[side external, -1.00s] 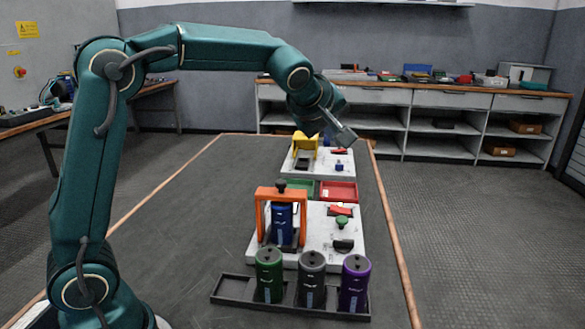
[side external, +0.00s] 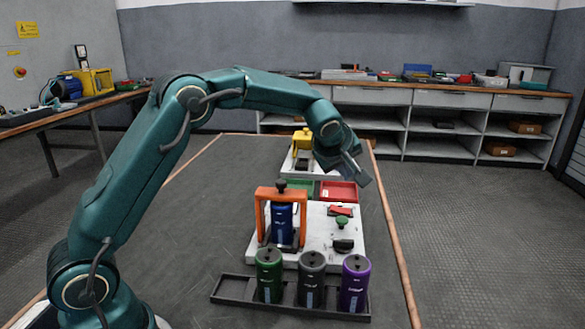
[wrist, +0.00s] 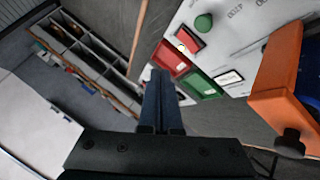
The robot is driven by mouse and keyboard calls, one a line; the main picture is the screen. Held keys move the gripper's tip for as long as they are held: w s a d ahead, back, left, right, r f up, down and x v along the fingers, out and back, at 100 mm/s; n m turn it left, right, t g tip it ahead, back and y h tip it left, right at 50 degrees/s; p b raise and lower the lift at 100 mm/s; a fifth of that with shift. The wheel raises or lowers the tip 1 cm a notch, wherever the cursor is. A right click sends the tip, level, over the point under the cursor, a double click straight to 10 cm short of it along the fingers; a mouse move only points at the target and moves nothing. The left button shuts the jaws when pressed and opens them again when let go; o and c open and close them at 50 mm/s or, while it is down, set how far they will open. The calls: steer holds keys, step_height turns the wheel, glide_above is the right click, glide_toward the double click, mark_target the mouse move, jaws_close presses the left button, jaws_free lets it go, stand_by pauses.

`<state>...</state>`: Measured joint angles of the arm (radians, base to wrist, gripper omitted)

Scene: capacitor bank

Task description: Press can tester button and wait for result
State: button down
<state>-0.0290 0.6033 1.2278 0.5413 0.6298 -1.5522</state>
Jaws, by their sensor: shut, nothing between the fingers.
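The white tester board (side external: 318,240) carries an orange frame (side external: 262,215) with a blue can (side external: 282,225) standing inside it. A green round button (side external: 342,222) sits on the board right of the frame; it also shows at the top of the wrist view (wrist: 203,22). A red part (side external: 340,210) lies just behind the button, and a small white display (wrist: 228,78) shows in the wrist view, its reading too small to tell. My gripper (side external: 366,179) is shut and empty, in the air above and behind the button, apart from it. Its closed fingers (wrist: 160,78) point forward in the wrist view.
A black rack (side external: 235,290) with green (side external: 269,275), grey (side external: 311,280) and purple (side external: 355,285) cans stands in front. Red (side external: 338,191) and green (side external: 300,186) bins lie behind the board. A second white board with a yellow frame (side external: 302,146) is farther back. The table's left is clear.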

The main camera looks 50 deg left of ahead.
glide_toward(344, 217)
steer(key=shift+w+a+f, duration=0.4)
steer(key=shift+w+f, duration=0.05)
steer(key=shift+w, duration=0.35)
steer(key=shift+w+a+f, duration=0.4)
steer(key=shift+w+f, duration=0.05)
steer(key=shift+w, duration=0.3)
steer(key=shift+w+a+f, duration=0.4)
steer(key=shift+w+f, duration=0.05)
steer(key=shift+w, duration=0.35)
steer(key=shift+f, duration=0.15)
steer(key=shift+f, duration=0.3)
steer(key=shift+f, duration=0.9)
stand_by(0.9)
stand_by(0.4)
steer(key=shift+r, duration=1.35)
steer(key=shift+r, duration=2.5)
